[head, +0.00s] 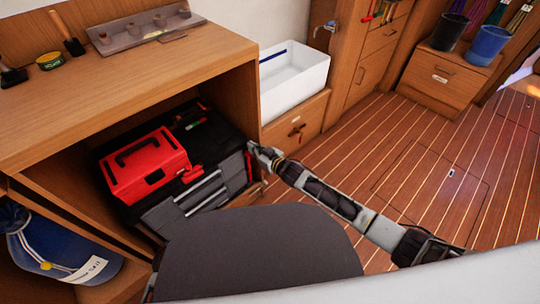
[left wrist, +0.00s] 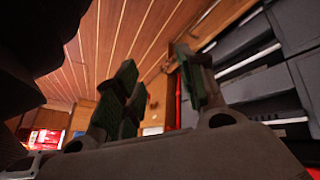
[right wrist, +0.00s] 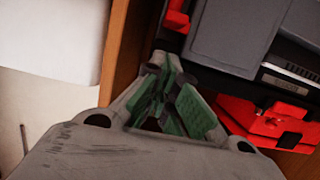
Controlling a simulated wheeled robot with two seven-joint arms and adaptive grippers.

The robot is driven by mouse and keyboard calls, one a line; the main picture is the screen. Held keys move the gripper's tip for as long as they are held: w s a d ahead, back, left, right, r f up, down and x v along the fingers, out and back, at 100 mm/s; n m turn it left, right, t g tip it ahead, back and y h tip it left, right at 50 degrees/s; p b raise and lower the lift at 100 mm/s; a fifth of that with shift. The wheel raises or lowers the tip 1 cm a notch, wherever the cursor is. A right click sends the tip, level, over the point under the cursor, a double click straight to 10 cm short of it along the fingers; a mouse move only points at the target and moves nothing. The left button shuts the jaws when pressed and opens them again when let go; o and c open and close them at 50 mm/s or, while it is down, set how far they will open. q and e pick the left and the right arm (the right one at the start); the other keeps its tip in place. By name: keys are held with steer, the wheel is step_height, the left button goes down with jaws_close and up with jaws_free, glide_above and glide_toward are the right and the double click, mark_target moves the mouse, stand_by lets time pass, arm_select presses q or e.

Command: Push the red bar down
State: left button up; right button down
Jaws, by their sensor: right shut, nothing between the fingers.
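A black and grey toolbox (head: 213,158) with several drawers stands in the open cabinet, a red case (head: 146,165) on top. Red strips show on it: a latch-like piece (head: 192,174) beside the case, and an upright red strip (left wrist: 178,108) behind my left fingers. I cannot tell which is the red bar. My right gripper (head: 256,152) is at the toolbox's right end, by the cabinet wall; its fingers are together and empty in the right wrist view (right wrist: 163,102), near a red part (right wrist: 177,15). My left gripper (left wrist: 158,90) has its fingers apart; the head view hides it.
The cabinet top (head: 130,88) and right wall (head: 236,105) enclose the toolbox. A white bin (head: 293,85) stands right of it. A blue bag (head: 60,250) lies at lower left. Black and blue buckets (head: 487,45) stand far right. The plank floor (head: 430,160) is clear.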

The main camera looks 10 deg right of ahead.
steer(key=shift+r+p, duration=0.4)
steer(key=shift+r, duration=0.15)
arm_select(q)
steer(key=s+a+r+g+y+p, duration=0.1)
steer(key=a+r+g+p, duration=0.1)
steer(key=r, duration=0.8)
steer(key=shift+s+a+r+m+y+p, duration=0.35)
steer(key=shift+a+p, duration=0.25)
steer(key=shift+p, duration=0.4)
arm_select(e)
steer(key=v, duration=1)
arm_select(q)
steer(key=shift+w, duration=0.1)
arm_select(e)
steer(key=shift+s+a, duration=0.1)
